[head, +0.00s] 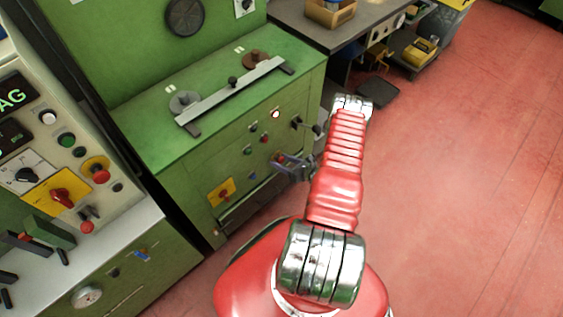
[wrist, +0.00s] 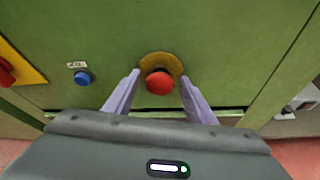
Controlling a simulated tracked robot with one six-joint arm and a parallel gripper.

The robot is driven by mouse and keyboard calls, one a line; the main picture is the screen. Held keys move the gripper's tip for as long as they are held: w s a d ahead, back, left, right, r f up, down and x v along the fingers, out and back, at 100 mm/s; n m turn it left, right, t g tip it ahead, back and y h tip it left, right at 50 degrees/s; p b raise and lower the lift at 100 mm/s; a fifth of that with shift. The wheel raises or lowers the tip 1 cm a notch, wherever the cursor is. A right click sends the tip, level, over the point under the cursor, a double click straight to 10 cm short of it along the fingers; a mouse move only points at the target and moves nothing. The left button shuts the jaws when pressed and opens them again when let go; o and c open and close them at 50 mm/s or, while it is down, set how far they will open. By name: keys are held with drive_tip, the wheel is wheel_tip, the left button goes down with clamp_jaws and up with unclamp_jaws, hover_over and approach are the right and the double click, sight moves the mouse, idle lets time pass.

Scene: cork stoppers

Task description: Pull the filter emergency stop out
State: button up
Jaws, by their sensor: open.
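A red mushroom-head emergency stop (wrist: 159,82) on a round yellow plate sits on the green cabinet front in the wrist view. My gripper (wrist: 160,77) is open, its two pale purple fingers on either side of the red head, with a visible gap on both sides. It holds nothing. In the head view my gripper (head: 290,165) is at the front of the green cabinet (head: 160,140) and mostly hides this button. I cannot tell from the picture how far the button stands out.
A blue button (wrist: 82,78) and a yellow plate with a red switch (wrist: 8,72) lie left of the stop. Another red button on yellow (head: 99,172) is on the left console. A workbench (head: 300,14) stands behind. Red floor is clear at right.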

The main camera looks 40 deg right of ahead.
clamp_jaws()
idle(0.5)
